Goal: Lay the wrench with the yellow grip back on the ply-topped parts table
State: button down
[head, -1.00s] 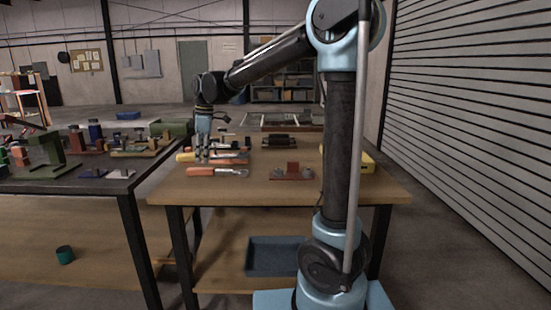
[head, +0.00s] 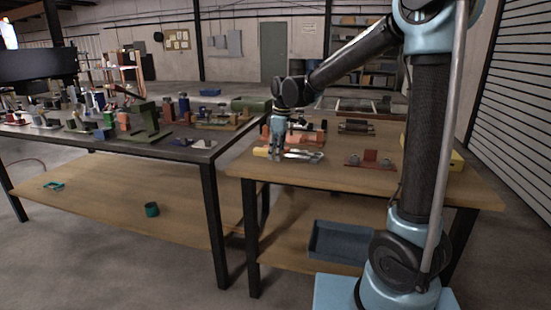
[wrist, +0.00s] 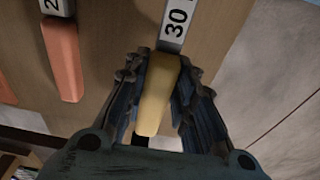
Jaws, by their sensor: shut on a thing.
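The wrench has a yellow grip (wrist: 157,92) and a silver shank (wrist: 176,22) marked 30. My gripper (wrist: 159,115) is shut on the yellow grip, with a finger on each side of it. In the head view my gripper (head: 276,150) is low over the left part of the ply-topped parts table (head: 330,175). The yellow grip (head: 261,152) shows left of the fingers and the silver part (head: 305,155) points right. I cannot tell whether the wrench touches the top. My fingers hide part of the grip.
An orange-gripped tool (wrist: 66,62) lies left of the yellow grip in the wrist view. A red block on a plate (head: 370,158) stands on the table to the right. A blue tray (head: 340,240) sits below.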

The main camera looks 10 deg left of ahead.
aim_at(277, 165)
jog(key=shift+f, duration=1.3)
jog(key=shift+s+f, duration=0.15)
jog(key=shift+f, duration=0.1)
jog(key=c, duration=1.5)
grip_release()
jog(key=shift+o, duration=0.9)
jog(key=shift+w+f, duration=0.2)
jog(key=shift+r, duration=0.1)
